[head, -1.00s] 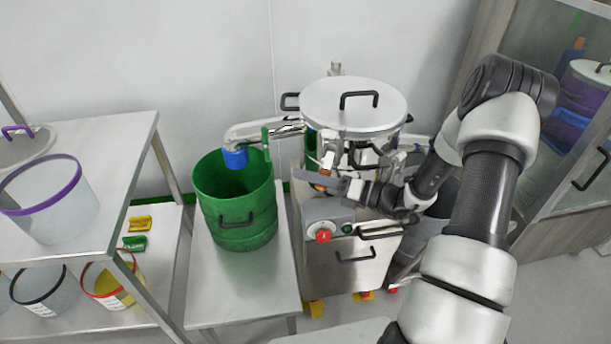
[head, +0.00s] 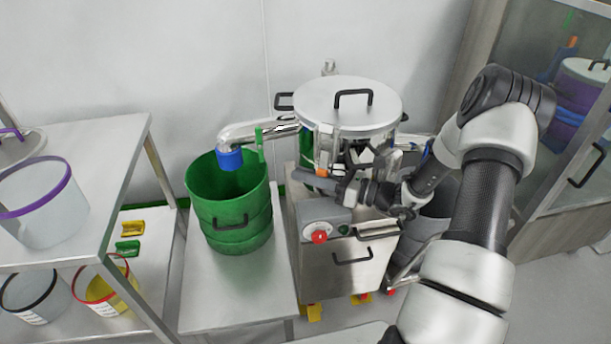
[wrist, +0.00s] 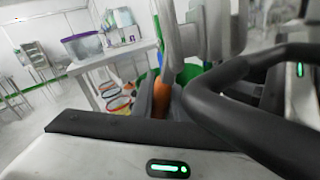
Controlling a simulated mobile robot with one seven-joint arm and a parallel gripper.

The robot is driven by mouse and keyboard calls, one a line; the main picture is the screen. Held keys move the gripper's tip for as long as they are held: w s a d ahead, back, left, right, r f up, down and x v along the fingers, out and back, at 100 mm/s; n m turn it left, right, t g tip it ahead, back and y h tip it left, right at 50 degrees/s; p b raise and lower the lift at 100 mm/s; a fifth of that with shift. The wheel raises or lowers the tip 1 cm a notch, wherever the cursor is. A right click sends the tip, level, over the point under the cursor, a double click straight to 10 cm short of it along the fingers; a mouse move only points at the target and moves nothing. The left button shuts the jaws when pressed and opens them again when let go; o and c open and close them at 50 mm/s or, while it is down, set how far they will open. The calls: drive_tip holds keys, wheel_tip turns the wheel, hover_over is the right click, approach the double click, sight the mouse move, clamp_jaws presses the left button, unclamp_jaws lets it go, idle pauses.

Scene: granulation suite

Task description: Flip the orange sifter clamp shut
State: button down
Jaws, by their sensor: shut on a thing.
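The sifter (head: 350,118), a steel drum with a flat lid and black handle, stands on a steel cabinet. The orange sifter clamp (head: 322,172) shows as a small orange patch at its front, mostly hidden by my gripper (head: 312,180). In the wrist view the orange clamp (wrist: 162,97) stands upright between the two dark fingers of my gripper (wrist: 162,108), which is shut on it. The clamp's latch end is hidden, so I cannot tell whether it is fully closed.
A green drum (head: 232,215) stands on a steel table to the left, under a pipe with a blue end (head: 229,159). A red knob (head: 319,237) is on the cabinet below my gripper. A black handle bar (wrist: 240,105) crosses close by in the wrist view.

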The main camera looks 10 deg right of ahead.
drive_tip(key=c, duration=1.7)
unclamp_jaws()
drive_tip(key=p+v, duration=0.2)
drive_tip(key=v, duration=1.5)
drive_tip(key=shift+s+d, duration=0.15)
drive_tip(key=shift+s, duration=0.05)
